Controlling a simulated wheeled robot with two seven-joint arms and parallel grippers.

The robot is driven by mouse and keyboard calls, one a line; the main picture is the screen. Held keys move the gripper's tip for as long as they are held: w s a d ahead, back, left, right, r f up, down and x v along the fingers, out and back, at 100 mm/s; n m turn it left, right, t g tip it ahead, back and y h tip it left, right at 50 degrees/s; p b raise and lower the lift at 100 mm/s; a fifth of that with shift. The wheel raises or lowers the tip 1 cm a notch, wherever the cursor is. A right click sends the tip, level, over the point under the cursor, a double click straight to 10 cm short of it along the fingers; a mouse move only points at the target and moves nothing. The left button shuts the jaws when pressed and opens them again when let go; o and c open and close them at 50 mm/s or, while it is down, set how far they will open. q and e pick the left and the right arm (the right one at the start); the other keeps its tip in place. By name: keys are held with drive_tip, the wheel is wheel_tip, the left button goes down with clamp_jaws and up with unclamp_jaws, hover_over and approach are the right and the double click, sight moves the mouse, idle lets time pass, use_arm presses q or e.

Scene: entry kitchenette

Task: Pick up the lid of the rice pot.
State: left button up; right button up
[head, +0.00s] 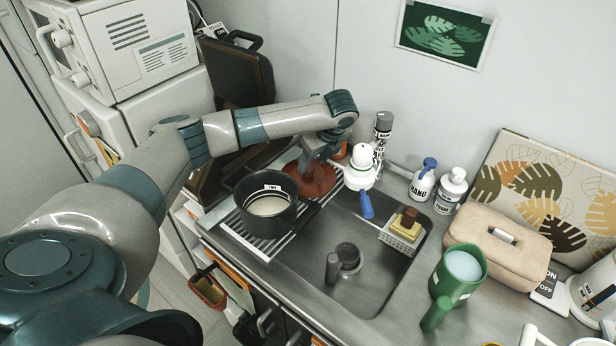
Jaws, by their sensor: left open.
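The black rice pot (262,220) stands uncovered on the ribbed drainboard left of the sink, with something pale inside it. A round reddish-brown disc (318,187), which looks like the lid, lies just behind and to the right of the pot. My left gripper (313,164) points down over this disc with its jaws open. The gripper hides the middle of the disc, so I cannot tell whether the fingers touch a knob there. My right gripper is out of view.
A white dispenser with a blue-tipped spout (361,170) stands close right of the disc. The sink (375,262) holds a small dark cup (347,257). A sponge basket (401,234), bottles (423,181) and a green mug (456,273) are farther right.

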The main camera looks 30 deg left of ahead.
sight(309, 169)
use_arm(q)
drive_tip(key=shift+w+a+f+p, duration=0.15)
drive_tip(key=shift+a+f+p, duration=0.25)
drive_tip(key=shift+f+p, duration=0.1)
drive_tip(key=p+x, duration=0.1)
drive_tip(key=x, duration=0.2)
drive_tip(key=shift+w+a+r, duration=0.1)
drive_tip(key=shift+a+f, duration=0.1)
drive_tip(key=shift+f, duration=0.35)
drive_tip(key=shift+w, duration=0.1)
drive_tip(key=c, duration=1.2)
